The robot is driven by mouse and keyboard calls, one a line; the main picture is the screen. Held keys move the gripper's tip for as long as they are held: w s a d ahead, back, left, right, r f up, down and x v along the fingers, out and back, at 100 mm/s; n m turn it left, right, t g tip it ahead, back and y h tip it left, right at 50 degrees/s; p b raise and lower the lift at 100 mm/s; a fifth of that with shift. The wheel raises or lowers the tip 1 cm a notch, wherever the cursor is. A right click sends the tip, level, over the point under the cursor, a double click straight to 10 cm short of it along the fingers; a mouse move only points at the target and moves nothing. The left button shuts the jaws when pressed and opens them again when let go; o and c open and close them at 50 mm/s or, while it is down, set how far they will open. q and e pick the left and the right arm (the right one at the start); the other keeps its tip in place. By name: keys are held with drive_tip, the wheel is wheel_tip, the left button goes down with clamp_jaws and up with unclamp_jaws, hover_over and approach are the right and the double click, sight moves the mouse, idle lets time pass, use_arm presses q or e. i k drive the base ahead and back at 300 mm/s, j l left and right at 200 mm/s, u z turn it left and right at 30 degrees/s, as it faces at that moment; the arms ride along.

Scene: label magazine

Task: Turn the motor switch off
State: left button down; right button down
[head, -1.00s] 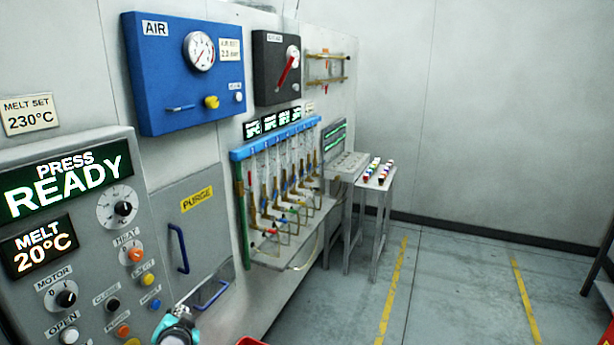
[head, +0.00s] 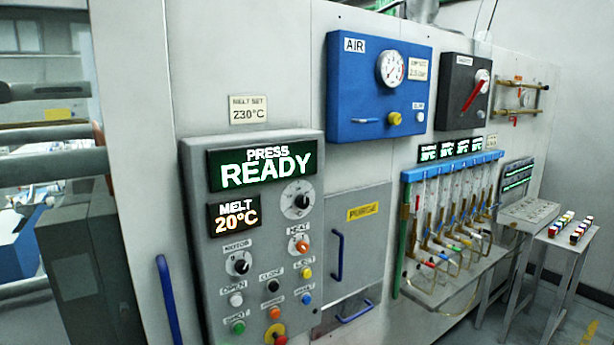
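The motor switch (head: 239,264) is a black rotary knob on a pale round plate under the MOTOR label. It sits at the left of the grey press control panel (head: 196,165) in the head view. The knob's pointer is too small to tell which position it is set to. Neither of my grippers shows in the head view, and nothing covers the switch.
A large dial (head: 297,200) and an orange HEAT knob (head: 302,246) are right of the switch. Several push buttons and an emergency stop (head: 275,335) sit below. A blue door handle (head: 168,300) stands left of the panel; a blue AIR box (head: 375,85) is upper right.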

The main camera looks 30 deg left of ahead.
sight(242, 267)
drive_tip(key=u, duration=1.5)
